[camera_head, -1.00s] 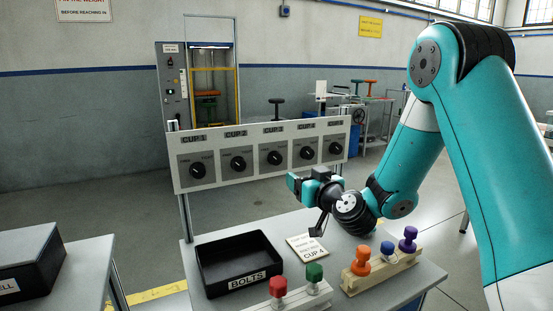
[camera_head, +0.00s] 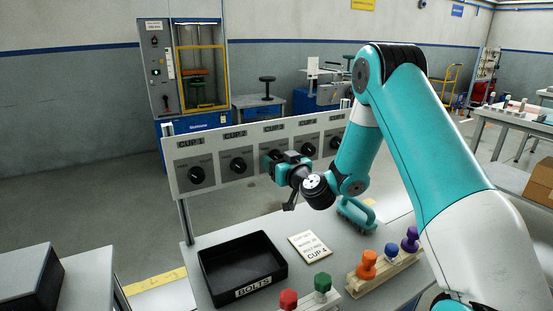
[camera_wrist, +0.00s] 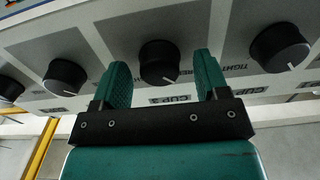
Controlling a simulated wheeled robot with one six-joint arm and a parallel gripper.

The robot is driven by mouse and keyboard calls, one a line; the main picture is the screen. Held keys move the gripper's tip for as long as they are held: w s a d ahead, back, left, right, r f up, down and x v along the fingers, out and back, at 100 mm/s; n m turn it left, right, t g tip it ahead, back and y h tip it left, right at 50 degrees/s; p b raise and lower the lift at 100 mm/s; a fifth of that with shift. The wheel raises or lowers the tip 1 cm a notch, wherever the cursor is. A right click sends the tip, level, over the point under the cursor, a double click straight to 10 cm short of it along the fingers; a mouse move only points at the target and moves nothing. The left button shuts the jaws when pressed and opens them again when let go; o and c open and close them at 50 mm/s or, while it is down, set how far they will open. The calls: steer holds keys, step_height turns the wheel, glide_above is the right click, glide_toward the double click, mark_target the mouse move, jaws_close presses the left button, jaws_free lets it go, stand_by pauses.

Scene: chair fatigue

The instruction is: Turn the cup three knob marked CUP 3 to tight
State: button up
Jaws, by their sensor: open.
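The CUP 3 knob (camera_wrist: 158,62) is black and round with a white pointer line. In the wrist view its pointer points down, toward the upside-down CUP 3 label (camera_wrist: 172,99). My gripper (camera_wrist: 161,68) is open, with one teal finger on each side of this knob; I cannot tell whether either finger touches it. In the head view my gripper (camera_head: 277,163) is at the panel (camera_head: 218,183), below the CUP 3 label (camera_head: 273,127), and covers the knob.
The CUP 2 knob (camera_head: 238,166) and CUP 4 knob (camera_head: 308,149) stand either side. On the table below are a black BOLTS tray (camera_head: 213,288), a CUP 4 card (camera_head: 310,246), a teal handled object (camera_head: 356,214) and colored pegs in wooden blocks. Free space lies left of the panel.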

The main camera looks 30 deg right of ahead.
steer(key=shift+d, duration=0.1)
steer(key=c, duration=0.9)
steer(key=shift+m, duration=0.4)
steer(key=shift+m+p, duration=0.35)
steer(key=shift+m, duration=8.25)
steer(key=o, duration=0.9)
